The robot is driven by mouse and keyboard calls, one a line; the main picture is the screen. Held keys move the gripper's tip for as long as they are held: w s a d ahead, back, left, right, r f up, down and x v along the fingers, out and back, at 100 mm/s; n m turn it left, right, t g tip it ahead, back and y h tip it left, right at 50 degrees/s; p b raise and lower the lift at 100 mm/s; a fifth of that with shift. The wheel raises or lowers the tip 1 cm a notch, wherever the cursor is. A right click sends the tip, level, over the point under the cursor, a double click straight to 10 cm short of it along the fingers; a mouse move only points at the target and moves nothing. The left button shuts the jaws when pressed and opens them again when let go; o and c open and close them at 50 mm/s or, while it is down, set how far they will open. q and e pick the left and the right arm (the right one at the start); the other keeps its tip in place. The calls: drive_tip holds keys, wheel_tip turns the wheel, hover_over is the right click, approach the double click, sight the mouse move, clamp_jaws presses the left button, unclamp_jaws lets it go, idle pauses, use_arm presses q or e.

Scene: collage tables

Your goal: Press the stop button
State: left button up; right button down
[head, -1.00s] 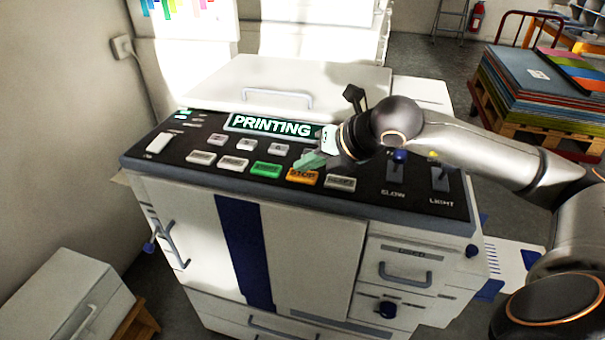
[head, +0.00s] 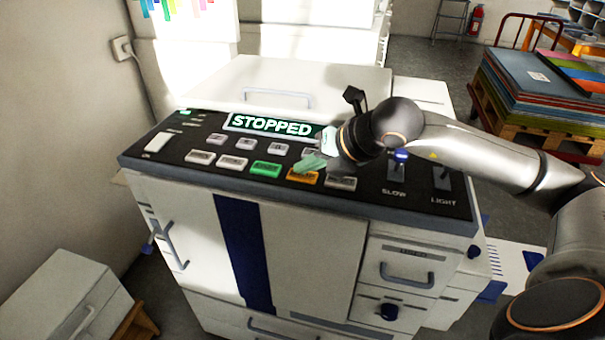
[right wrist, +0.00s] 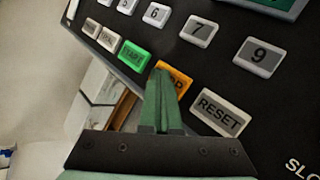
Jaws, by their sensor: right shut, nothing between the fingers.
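The orange stop button (head: 302,178) is on the black control panel of a white printer, between the green start button (head: 266,169) and a grey reset button (head: 341,183). My right gripper (head: 306,168) is shut and empty, with its green fingertips at the stop button. In the right wrist view the fingers (right wrist: 161,85) cover part of the orange stop button (right wrist: 180,80), their tips at its upper left; they look in contact with it. The reset button (right wrist: 219,112) is just to their right. The display (head: 272,125) reads STOPPED. My left gripper is not in view.
Grey number keys (right wrist: 198,31) lie close above the fingers. Slow and light switches (head: 441,175) are on the panel's right. A white box (head: 62,300) stands at lower left. A pallet of coloured boards (head: 535,85) stands at back right.

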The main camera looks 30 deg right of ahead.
sight(307, 178)
idle(0.3)
drive_tip(key=shift+r+p, duration=0.35)
drive_tip(key=shift+r, duration=0.4)
drive_tip(key=shift+r, duration=0.1)
drive_tip(key=shift+r+p, duration=1.65)
drive_tip(key=shift+r, duration=0.8)
drive_tip(key=shift+f, duration=0.1)
